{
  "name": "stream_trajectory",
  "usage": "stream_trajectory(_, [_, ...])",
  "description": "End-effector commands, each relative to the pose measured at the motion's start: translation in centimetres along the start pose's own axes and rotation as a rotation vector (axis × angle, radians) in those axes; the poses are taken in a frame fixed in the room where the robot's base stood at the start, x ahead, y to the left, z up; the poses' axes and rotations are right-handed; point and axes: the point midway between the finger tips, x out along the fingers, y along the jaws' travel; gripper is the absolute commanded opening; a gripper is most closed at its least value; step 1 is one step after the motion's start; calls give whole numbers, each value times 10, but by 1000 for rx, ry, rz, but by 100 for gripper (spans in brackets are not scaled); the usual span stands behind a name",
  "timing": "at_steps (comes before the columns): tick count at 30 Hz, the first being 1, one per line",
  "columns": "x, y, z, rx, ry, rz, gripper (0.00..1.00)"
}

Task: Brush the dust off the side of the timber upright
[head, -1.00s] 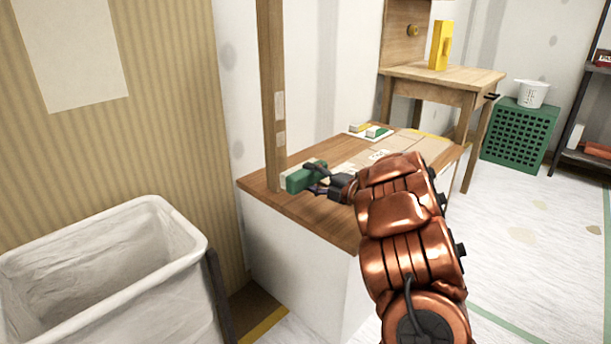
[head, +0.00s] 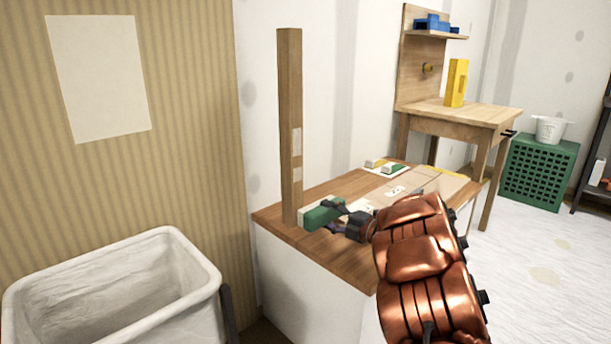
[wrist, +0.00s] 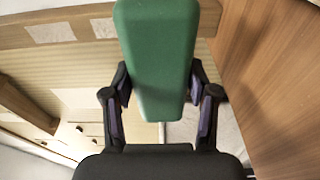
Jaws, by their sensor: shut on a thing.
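The timber upright (head: 290,80) stands on the near left end of a wood-topped bench. Two pale dust patches, an upper one (head: 297,142) and a lower one (head: 298,173), lie on its right side. In the wrist view the upright (wrist: 150,14) crosses the top, with pale patches on it. My gripper (head: 334,213) is shut on a green brush (head: 326,212) with a pale front edge, just right of the upright's foot and below the patches. The green brush (wrist: 158,45) hides part of the upright in the wrist view; contact cannot be told.
The bench top (head: 360,188) carries a white mat with yellow and green blocks (head: 392,169) and pale sheets farther back. A white bin (head: 185,290) stands at front left. A wooden table (head: 465,112) with a yellow block (head: 456,83) and a green crate (head: 538,170) stand behind.

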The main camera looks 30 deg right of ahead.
Motion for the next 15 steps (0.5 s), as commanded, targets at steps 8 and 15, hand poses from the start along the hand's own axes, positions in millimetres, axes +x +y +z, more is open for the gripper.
stream_trajectory(8, [0, 1, 0, 0, 0, 1, 22])
stream_trajectory(15, [2, 9, 1, 16, 0, 4, 22])
